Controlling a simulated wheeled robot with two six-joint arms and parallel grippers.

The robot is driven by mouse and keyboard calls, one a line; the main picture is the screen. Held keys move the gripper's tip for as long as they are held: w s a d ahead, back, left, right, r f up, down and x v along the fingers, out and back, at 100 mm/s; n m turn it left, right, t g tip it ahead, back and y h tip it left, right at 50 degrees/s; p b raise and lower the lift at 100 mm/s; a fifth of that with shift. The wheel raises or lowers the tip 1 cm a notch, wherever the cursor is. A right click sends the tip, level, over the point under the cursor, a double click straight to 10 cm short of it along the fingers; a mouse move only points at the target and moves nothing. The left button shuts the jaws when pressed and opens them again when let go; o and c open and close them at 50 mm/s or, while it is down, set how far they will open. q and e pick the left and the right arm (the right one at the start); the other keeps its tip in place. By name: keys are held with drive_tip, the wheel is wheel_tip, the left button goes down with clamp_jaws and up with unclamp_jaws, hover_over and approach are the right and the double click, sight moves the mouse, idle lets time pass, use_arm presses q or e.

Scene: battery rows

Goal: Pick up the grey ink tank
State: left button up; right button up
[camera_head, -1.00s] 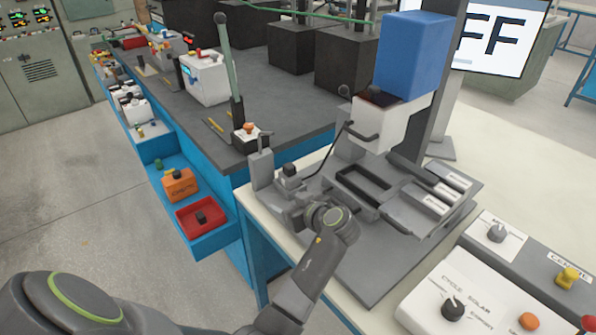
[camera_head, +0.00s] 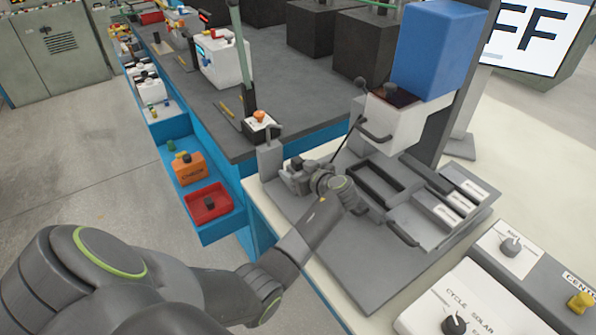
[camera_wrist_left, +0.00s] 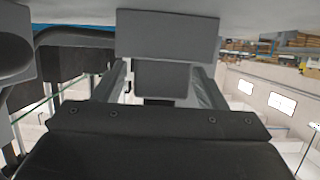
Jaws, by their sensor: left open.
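My left gripper (camera_head: 322,182) is over the grey plate of the printing station, near its left rear edge, small and partly hidden by my wrist. In the left wrist view its two fingers (camera_wrist_left: 160,85) stand apart. A dark grey block shows between them, and a lighter grey block (camera_wrist_left: 168,35) shows above and beyond. I cannot tell which of these is the ink tank, or whether the fingers touch anything. In the head view a grey part with a dark knob (camera_head: 297,169) sits beside the gripper. My right gripper is not in view.
A white press head (camera_head: 398,122) under a blue block (camera_head: 440,45) overhangs the plate to the right. Grey trays with white labels (camera_head: 458,203) lie right of it. A control panel (camera_head: 465,300) is at the front right. An upright lever (camera_head: 268,158) stands left.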

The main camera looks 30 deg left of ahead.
use_arm(q)
drive_tip(key=c, duration=1.2)
